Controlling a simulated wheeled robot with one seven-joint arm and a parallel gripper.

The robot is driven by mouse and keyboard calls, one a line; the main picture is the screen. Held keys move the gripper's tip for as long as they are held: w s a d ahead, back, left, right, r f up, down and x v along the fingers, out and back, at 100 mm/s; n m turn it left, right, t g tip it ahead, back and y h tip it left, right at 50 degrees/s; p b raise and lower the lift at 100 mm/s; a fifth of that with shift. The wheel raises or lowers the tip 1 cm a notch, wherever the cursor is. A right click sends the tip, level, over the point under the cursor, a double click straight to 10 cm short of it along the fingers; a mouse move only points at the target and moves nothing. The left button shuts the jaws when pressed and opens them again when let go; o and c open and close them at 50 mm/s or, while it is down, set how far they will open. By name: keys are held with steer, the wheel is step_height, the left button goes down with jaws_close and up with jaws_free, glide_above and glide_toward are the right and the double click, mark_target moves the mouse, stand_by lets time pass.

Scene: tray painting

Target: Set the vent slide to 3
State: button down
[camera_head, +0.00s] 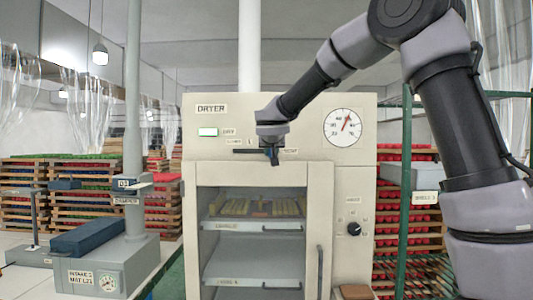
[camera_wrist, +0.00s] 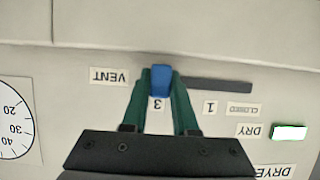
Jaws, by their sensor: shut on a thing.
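The blue vent slide knob (camera_wrist: 160,80) sits at one end of its dark slot (camera_wrist: 217,86), the end close to the VENT label (camera_wrist: 109,76). The knob is in line with the "3" label (camera_wrist: 157,104). The slot runs away from it past the "1" and CLOSED labels. My gripper (camera_wrist: 160,75) is shut on the knob, with a green finger on each side. In the head view my gripper (camera_head: 271,155) is at the upper front of the dryer, and it hides most of the knob and part of the scale.
The cream dryer (camera_head: 345,175) has a round dial (camera_head: 345,127), a lit DRY indicator (camera_head: 208,132) and a glazed door with trays behind it. A dark knob (camera_head: 354,228) is lower right. A grey stand (camera_head: 120,255) is at left.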

steer(key=shift+d, duration=0.2)
steer(key=c, duration=0.7)
jaws_free()
steer(key=shift+d, duration=0.1)
steer(key=v, duration=1.1)
steer(key=shift+w, duration=0.1)
